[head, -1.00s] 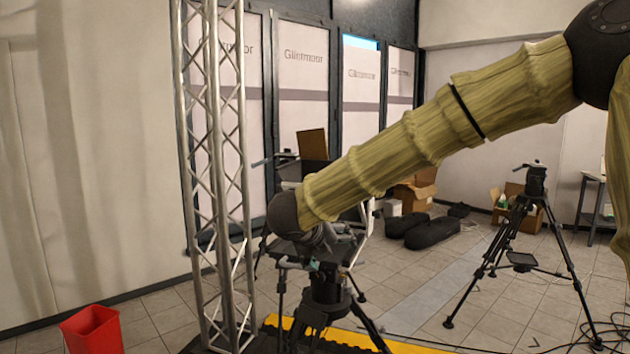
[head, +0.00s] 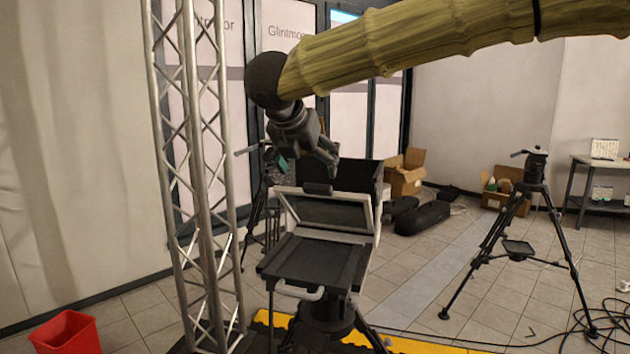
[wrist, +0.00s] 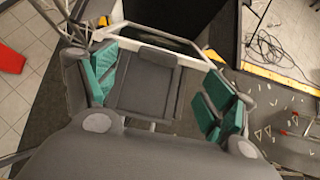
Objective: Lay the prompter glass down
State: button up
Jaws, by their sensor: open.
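The prompter glass (head: 325,212) is a dark pane in a pale frame. It stands tilted up at the back of a flat black tray (head: 312,262) on a tripod. A dark cylindrical bar (head: 317,188) runs along its upper edge. My gripper (head: 329,160) hangs just above that edge, apart from it as far as I can tell. In the wrist view, my gripper (wrist: 158,88) is open, with teal pads wide apart. The pale frame (wrist: 190,57) shows beyond the fingers. A dark grey panel lies between them; I cannot tell which part it is.
A metal truss (head: 200,180) stands close on the left. A black hood (head: 362,175) rises behind the glass. A red bin (head: 66,333) is at the lower left. Another tripod (head: 522,215) stands at the right, with cables (head: 580,335) on the floor.

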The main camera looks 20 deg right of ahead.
aim_at(317, 184)
jog(key=p+x, duration=0.3)
jog(key=x, duration=0.6)
jog(key=shift+w+d+f, duration=0.2)
jog(key=shift+w+f, duration=0.05)
jog(key=shift+s, duration=0.1)
jog(key=shift+c, duration=0.7)
jog(key=c, duration=1.3)
jog(key=shift+f, duration=0.1)
